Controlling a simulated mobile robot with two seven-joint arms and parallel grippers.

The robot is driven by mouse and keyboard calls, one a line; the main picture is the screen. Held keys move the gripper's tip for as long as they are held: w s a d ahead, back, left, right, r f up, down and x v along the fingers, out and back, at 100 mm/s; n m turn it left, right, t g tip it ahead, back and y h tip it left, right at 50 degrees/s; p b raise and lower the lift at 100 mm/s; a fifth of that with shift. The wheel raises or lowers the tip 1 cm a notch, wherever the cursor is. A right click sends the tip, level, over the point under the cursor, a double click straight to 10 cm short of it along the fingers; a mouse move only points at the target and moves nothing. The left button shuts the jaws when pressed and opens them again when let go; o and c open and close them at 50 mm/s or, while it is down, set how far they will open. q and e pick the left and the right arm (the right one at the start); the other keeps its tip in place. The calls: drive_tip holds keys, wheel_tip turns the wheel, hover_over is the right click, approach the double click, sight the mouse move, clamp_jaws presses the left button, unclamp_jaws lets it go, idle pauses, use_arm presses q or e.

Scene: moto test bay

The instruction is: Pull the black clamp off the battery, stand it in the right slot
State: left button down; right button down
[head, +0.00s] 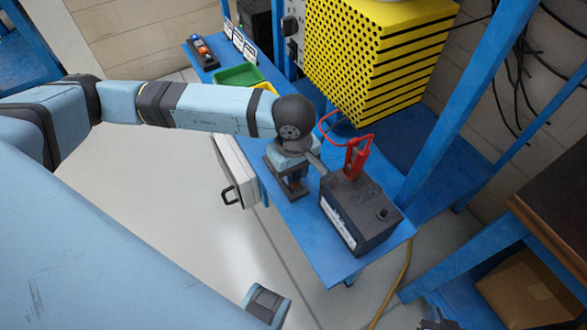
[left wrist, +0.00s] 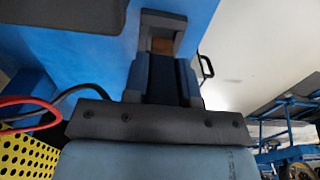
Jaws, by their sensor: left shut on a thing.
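My left gripper (head: 292,190) points down beside the left face of the dark battery (head: 362,208). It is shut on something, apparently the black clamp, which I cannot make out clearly. In the left wrist view the fingers (left wrist: 162,45) show, and a black cable (left wrist: 85,88) runs in behind the gripper. A red clamp (head: 355,160) stands on the battery's top, with a red cable. I cannot make out the right slot. A dark piece at the bottom edge of the head view may be my right gripper; it is cut off.
The battery stands near the front end of the blue bench (head: 325,262). A yellow striped perforated box (head: 375,55) stands behind. A green bin (head: 238,75) and a dark tray (head: 201,52) with small items lie further back. Blue posts rise at the right.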

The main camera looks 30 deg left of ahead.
use_arm(q)
drive_tip(key=shift+f+b, duration=0.85)
drive_tip(key=shift+f, duration=0.1)
use_arm(e)
drive_tip(key=shift+f, duration=0.55)
use_arm(q)
drive_tip(key=c, duration=0.8)
unclamp_jaws()
drive_tip(key=shift+c, duration=0.2)
use_arm(e)
drive_tip(key=shift+r, duration=0.1)
use_arm(q)
drive_tip(key=shift+r, duration=0.9)
wheel_tip(320, 180, up, 12)
drive_tip(key=shift+r+p, duration=0.1)
drive_tip(key=shift+p, duration=0.4)
use_arm(e)
drive_tip(key=shift+r, duration=0.65)
use_arm(q)
drive_tip(key=shift+s, duration=0.15)
use_arm(e)
drive_tip(key=shift+s, duration=0.1)
